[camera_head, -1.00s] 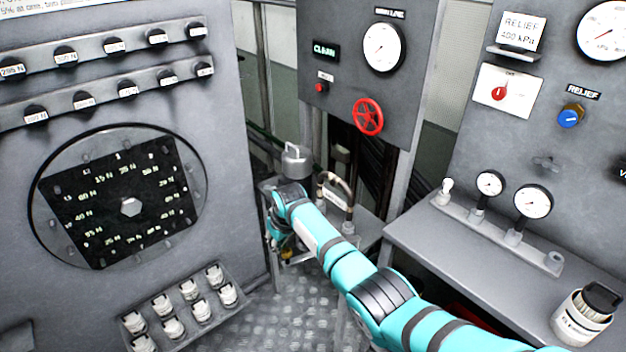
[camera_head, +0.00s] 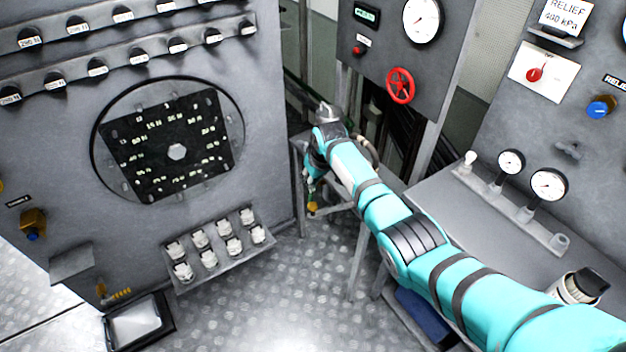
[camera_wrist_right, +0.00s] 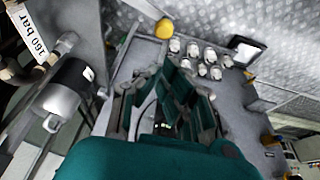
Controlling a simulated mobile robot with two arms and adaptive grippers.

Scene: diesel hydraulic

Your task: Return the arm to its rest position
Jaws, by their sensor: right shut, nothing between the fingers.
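My right arm (camera_head: 400,235), teal with dark bands, reaches from the lower right corner to the small stand in the gap between the panels. Its wrist end is beside a grey metal canister (camera_head: 328,115). My right gripper (camera_wrist_right: 165,92) shows in the wrist view with its dark green fingers close together and nothing seen between them. In the head view the fingers are small and hard to make out. My left gripper is in neither view.
A red valve wheel (camera_head: 400,85) is on the middle panel. A bench with gauges (camera_head: 548,184) and a jar (camera_head: 575,288) lies right. Floor (camera_head: 290,290) is clear left of the arm.

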